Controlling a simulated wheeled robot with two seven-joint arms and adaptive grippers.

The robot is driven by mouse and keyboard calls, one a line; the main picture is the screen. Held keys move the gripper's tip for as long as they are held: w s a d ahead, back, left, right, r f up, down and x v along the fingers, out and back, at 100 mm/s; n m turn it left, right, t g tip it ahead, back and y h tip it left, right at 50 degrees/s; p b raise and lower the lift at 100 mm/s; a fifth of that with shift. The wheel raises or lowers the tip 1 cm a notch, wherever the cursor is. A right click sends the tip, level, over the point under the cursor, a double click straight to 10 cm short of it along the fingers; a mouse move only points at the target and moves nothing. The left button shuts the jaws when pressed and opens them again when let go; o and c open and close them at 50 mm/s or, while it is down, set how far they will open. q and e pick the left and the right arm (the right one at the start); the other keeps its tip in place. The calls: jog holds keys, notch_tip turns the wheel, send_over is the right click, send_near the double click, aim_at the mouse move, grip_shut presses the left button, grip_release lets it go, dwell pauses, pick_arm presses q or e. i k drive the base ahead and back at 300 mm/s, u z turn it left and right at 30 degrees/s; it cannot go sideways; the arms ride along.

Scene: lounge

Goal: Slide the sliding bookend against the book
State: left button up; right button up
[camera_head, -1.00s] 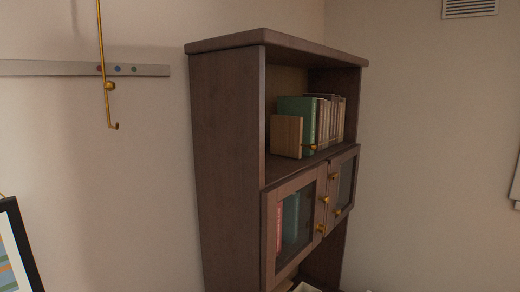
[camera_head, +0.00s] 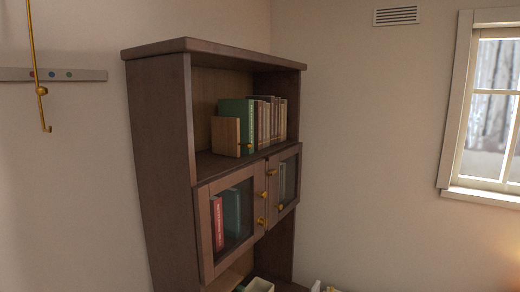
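The sliding bookend (camera_head: 225,137) is a light wooden block standing upright at the left end of a row of books on the open upper shelf (camera_head: 215,165). A green book (camera_head: 240,110) stands just to its right, partly behind it. I cannot tell whether the bookend and the green book touch. Several brown and tan books (camera_head: 270,120) stand to the right of the green one. A small brass-coloured knob (camera_head: 246,146) shows low at the bookend's right side. Neither of my grippers is in view.
The dark wooden bookcase (camera_head: 160,160) has two glass doors (camera_head: 233,215) with brass knobs below the open shelf. A white box (camera_head: 260,285) sits at the bottom. A wall rail (camera_head: 60,74) and brass hook (camera_head: 45,120) are at left, a window (camera_head: 490,110) at right.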

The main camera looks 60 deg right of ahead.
aim_at(225, 131)
jog(key=k, duration=0.35)
jog(key=z, duration=0.8)
